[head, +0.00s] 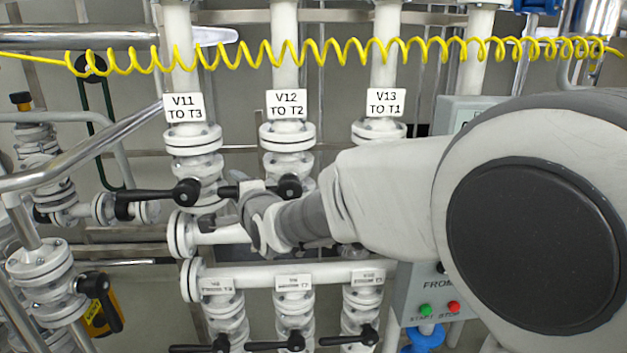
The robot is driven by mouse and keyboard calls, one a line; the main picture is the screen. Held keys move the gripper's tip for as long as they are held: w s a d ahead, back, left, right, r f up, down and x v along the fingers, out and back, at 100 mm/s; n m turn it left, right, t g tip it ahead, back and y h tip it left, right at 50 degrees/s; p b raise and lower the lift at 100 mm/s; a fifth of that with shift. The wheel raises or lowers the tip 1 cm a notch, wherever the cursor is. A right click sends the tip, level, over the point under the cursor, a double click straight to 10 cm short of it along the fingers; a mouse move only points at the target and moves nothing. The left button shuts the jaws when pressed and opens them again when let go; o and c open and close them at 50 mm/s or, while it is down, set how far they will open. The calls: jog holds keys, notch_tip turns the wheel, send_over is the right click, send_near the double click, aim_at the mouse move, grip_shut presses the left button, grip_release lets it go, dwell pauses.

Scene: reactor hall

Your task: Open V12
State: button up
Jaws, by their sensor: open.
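The label "V12 TO T2" (287,104) hangs on the middle white vertical pipe. Below it, the V12 valve has a black lever handle (289,187). The lever points left, lying level across the upright pipe. My arm reaches in from the right, and my gripper (246,190) is at the lever's left part, overlapping it in the picture. The gripper is open; its fingertips are small and partly hidden, so I cannot tell whether they touch the lever or stand around it.
V11's black lever (187,192) lies close on the left, also pointing left. V13's label (385,103) shows, but my arm hides its lever. A coiled yellow hose (330,52) crosses above. Lower valves with black levers (294,342) and a start/stop box (412,295) stand below.

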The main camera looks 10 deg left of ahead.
jog(key=shift+x, duration=0.85)
grip_shut()
dwell(0.9)
